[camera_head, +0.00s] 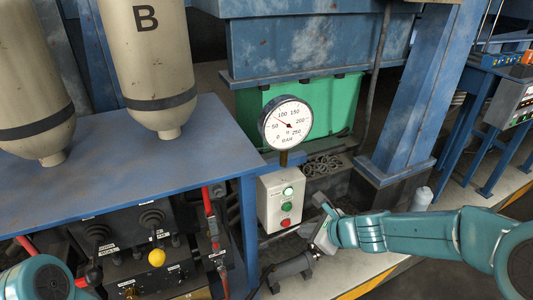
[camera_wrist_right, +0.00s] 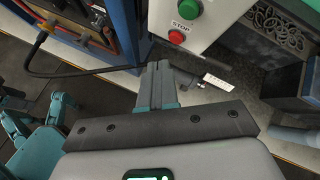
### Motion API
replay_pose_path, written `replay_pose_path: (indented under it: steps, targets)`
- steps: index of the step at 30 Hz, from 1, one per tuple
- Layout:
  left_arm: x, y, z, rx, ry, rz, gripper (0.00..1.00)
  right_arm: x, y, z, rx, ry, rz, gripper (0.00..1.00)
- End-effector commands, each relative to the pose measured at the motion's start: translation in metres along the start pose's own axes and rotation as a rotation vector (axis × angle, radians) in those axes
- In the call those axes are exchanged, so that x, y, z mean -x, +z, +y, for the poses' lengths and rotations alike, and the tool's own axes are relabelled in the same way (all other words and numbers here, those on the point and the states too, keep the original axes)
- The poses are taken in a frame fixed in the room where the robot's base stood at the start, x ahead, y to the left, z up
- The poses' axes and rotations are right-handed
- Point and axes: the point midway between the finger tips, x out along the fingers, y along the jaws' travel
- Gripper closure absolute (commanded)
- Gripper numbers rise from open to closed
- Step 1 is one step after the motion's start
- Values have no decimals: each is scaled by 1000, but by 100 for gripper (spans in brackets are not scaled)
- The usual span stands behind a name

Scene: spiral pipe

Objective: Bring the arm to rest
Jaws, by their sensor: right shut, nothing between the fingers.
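My right arm comes in from the right in the head view, teal with a grey gripper (camera_head: 309,232) at its end. The gripper is just right of a light control box, low near the floor. In the right wrist view its two grey fingers (camera_wrist_right: 157,78) are together, with nothing between them. They point toward the area below the control box and look apart from it. Only a teal part of my left arm shows at the lower left of the head view; its gripper is out of view.
A blue table (camera_head: 215,150) with two tanks stands left. A blue post (camera_head: 425,90) stands behind my right arm. A black cable (camera_wrist_right: 80,73) runs near the fingers.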

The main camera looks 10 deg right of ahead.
Motion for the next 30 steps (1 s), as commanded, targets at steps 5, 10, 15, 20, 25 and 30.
replay_pose_path:
  steps: [5, 10, 15, 20, 25, 30]
  targets:
    - [0, 0, 0, 0, 0, 0, 43, -24, -28, 21, -33, 67, 49, 100]
    - [0, 0, 0, 0, 0, 0, 43, -60, -111, 112, 90, 304, 212, 100]
    - [0, 0, 0, 0, 0, 0, 43, -58, -199, 210, 551, 590, 294, 100]
    - [0, 0, 0, 0, 0, 0, 43, -42, -242, 272, 1085, 787, 166, 100]
    - [0, 0, 0, 0, 0, 0, 43, -38, -242, 290, 1624, 788, -63, 100]
    - [35, 1, 13, 0, 0, 0, 43, -20, -210, 273, 1854, 731, -133, 100]
